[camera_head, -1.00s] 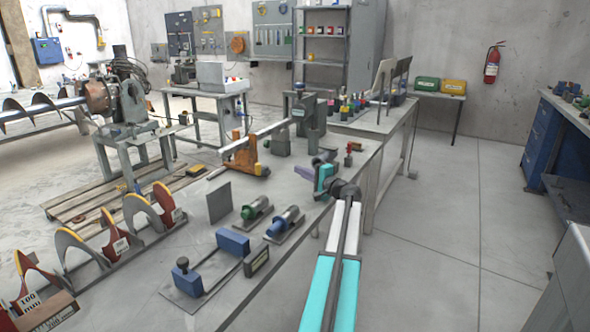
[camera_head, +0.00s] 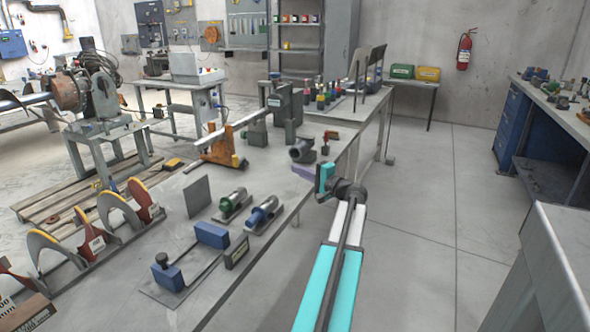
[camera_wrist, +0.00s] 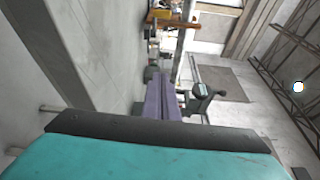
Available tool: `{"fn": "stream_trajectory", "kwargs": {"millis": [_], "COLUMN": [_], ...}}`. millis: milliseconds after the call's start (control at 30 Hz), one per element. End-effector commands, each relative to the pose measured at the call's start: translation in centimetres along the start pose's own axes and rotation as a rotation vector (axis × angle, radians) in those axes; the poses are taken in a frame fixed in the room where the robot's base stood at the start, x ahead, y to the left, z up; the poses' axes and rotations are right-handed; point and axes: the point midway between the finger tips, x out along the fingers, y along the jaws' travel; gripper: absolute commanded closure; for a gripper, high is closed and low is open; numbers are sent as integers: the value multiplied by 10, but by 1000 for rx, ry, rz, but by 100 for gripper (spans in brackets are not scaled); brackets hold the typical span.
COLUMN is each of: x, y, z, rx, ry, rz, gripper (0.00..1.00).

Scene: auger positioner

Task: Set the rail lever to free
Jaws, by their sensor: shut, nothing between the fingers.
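My gripper (camera_head: 303,171) is shut and empty, its purple fingers held over the right edge of the long grey bench. In the wrist view its fingers (camera_wrist: 163,95) lie together. A pale rail (camera_head: 232,130) runs above the bench toward a dark grey block at its far end. An orange carriage (camera_head: 222,150) with an upright orange handle sits at the rail's near end, left of my gripper and apart from it. The carriage also shows at the top of the wrist view (camera_wrist: 160,18). I cannot clearly make out the rail lever's setting.
Two cylinder fixtures, green (camera_head: 235,201) and blue (camera_head: 263,211), stand on the near bench. A blue-block jig (camera_head: 168,277) and an upright grey plate (camera_head: 197,196) are beside them. Another bench (camera_head: 545,255) stands at right. The floor between is clear.

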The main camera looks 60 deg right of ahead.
Motion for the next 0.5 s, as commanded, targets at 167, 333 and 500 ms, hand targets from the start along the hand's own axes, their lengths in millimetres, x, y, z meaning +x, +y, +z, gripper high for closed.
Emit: {"fn": "stream_trajectory", "kwargs": {"millis": [167,333,500], "x": [-2,-1,2], "y": [0,0,-3], "z": [0,0,2], "rx": [0,0,-5], "ry": [0,0,-11], "rz": [0,0,10], "gripper": [100,100,100]}}
